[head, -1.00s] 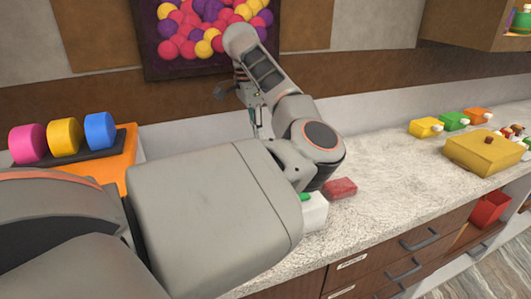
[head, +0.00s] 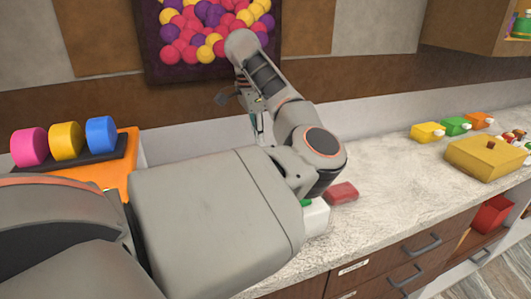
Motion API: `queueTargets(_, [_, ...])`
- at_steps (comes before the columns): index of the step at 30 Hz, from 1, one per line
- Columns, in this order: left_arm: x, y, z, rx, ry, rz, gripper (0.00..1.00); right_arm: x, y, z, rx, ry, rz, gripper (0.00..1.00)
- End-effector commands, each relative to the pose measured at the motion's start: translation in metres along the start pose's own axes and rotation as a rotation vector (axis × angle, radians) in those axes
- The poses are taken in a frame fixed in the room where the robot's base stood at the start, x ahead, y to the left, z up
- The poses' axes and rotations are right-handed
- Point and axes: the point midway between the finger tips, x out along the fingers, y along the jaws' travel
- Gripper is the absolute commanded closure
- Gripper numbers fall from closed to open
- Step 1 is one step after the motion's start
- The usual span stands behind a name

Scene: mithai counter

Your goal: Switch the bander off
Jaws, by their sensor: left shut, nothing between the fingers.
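An orange machine (head: 128,165) stands on the counter at the left, with pink (head: 28,147), yellow (head: 65,140) and blue (head: 101,134) rolls on a dark holder on top. It may be the bander; my arm hides its lower front, and no switch on it is clear. A white box (head: 316,219) with a green part (head: 306,203) on top is partly hidden behind my arm. A red block (head: 341,192) lies beside it. My left gripper (head: 257,130) points down near the back wall, shut and empty, mostly hidden by its own arm. My right gripper is not in view.
The pale counter (head: 400,180) is clear right of the red block. Further right are a yellow box (head: 485,158), small yellow (head: 427,132), green (head: 456,126) and orange (head: 479,119) blocks, and a red bin (head: 491,214) below the counter edge. A ball picture (head: 210,35) hangs behind.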

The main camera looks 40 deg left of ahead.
Motion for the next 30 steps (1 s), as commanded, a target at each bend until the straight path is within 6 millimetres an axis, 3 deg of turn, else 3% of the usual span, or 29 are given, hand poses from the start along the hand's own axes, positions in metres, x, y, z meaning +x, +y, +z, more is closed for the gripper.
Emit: queueTargets(30, [0.0075, 0.0000, 0.0011, 0.000, 0.000, 0.000, 1.00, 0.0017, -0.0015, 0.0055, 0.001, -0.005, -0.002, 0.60])
